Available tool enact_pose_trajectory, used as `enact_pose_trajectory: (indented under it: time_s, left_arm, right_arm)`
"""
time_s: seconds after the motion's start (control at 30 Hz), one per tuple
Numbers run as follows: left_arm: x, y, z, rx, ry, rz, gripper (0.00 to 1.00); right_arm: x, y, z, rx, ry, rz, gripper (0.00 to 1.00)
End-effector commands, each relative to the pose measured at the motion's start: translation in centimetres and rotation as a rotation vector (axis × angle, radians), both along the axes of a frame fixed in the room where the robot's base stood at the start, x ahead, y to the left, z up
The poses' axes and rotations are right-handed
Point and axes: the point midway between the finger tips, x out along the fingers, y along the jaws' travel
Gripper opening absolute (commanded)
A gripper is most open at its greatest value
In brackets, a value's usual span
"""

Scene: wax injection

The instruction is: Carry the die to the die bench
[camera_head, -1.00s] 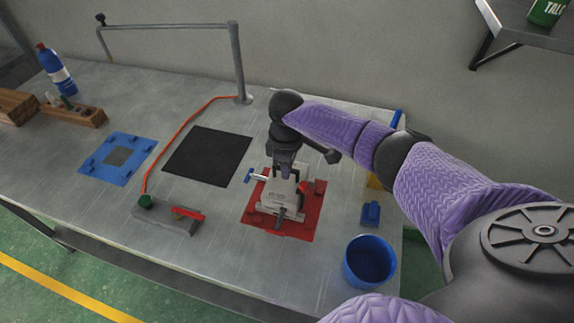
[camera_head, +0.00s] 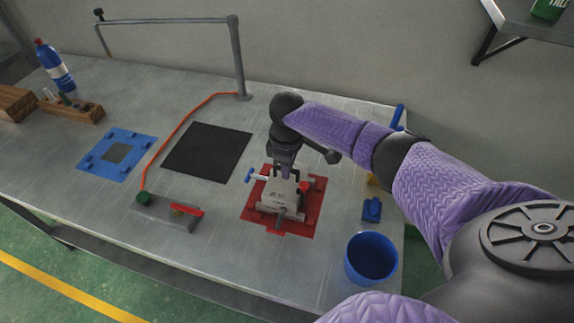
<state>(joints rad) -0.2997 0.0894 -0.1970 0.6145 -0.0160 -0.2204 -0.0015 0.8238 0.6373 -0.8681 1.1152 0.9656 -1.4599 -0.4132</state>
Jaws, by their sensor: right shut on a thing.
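The die (camera_head: 277,197) is a light grey metal block with a blue-handled screw on its left and a red knob on its right. It sits on or just above the red mat (camera_head: 300,228) on the metal bench (camera_head: 215,258); I cannot tell whether it touches. My right gripper (camera_head: 284,172) reaches down from above and is shut on the top of the die. The fingertips are partly hidden by the gripper body. My left gripper is not in view.
A black mat (camera_head: 207,152) and a blue fixture mat (camera_head: 117,156) lie to the left. A grey block with a red handle (camera_head: 165,210) is at the front edge. A blue cup (camera_head: 371,258) and a small blue piece (camera_head: 371,210) stand at the right. A metal post frame (camera_head: 238,60) rises behind.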

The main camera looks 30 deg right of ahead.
Motion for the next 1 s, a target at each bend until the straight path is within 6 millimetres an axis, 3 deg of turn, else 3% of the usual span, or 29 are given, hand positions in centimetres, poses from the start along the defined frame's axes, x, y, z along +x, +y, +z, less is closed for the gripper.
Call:
enact_pose_trajectory:
  time_s: [0.3, 0.33, 0.5, 0.77, 1.0]
  left_arm:
    - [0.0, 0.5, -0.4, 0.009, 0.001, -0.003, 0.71]
    - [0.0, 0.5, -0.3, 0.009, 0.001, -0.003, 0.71]
    - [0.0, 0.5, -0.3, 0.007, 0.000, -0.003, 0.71]
    - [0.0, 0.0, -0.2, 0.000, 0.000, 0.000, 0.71]
    - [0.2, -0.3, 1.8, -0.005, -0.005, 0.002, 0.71]
  right_arm:
    - [0.1, 0.0, -0.6, 0.001, -0.003, -0.001, 0.00]
    - [0.1, 0.0, -0.5, 0.001, -0.003, -0.001, 0.21]
    - [0.1, 0.0, -0.5, 0.001, -0.002, 0.000, 0.56]
    - [-0.1, 0.0, -0.3, 0.000, 0.001, 0.000, 0.56]
    - [0.1, 0.0, 5.5, -0.001, -0.003, 0.001, 0.56]
